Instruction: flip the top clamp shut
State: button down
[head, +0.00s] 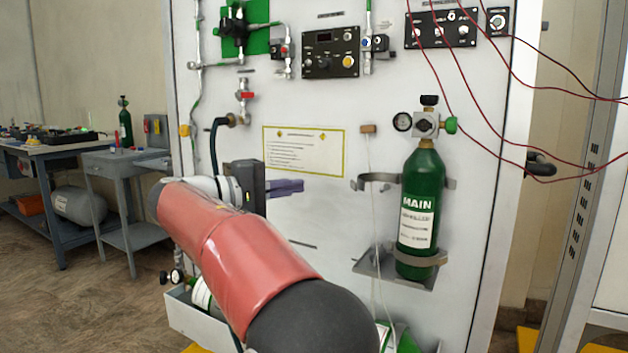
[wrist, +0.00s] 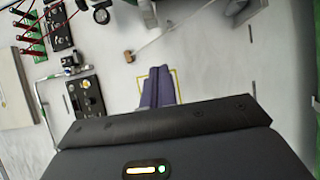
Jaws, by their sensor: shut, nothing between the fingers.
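The green MAIN cylinder (head: 421,190) stands upright on a small shelf bracket (head: 375,264) against the white panel. The top clamp (head: 376,180) is a grey band at the cylinder's upper body; one arm sticks out to the left, away from the cylinder, and a short piece shows at its right. It looks open. The lower clamp (head: 420,259) wraps the cylinder's front near its base. My gripper (head: 288,187) is left of the top clamp, apart from it, with its purple fingers together and empty. The fingers also show in the wrist view (wrist: 159,86), in front of the panel.
A pale cord hangs from a small wooden block (head: 368,128) just left of the cylinder. Red wires (head: 480,140) droop across the panel's right side. A regulator with a gauge (head: 403,122) tops the cylinder. A yellow-bordered sign (head: 303,151) is behind my gripper.

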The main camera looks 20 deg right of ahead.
jog(key=shift+w+a+r, duration=0.2)
jog(key=shift+d, duration=0.1)
jog(key=w+d, duration=0.1)
jog(key=d, duration=0.9)
jog(key=shift+s+a, duration=0.25)
jog(key=shift+s, duration=0.7)
jog(key=shift+s+a, duration=0.25)
jog(key=shift+s, duration=0.7)
jog(key=shift+f, duration=0.1)
jog(key=shift+s+n+t+b, duration=0.3)
jog(key=shift+s+t+b, duration=0.1)
jog(key=shift+t+b, duration=0.3)
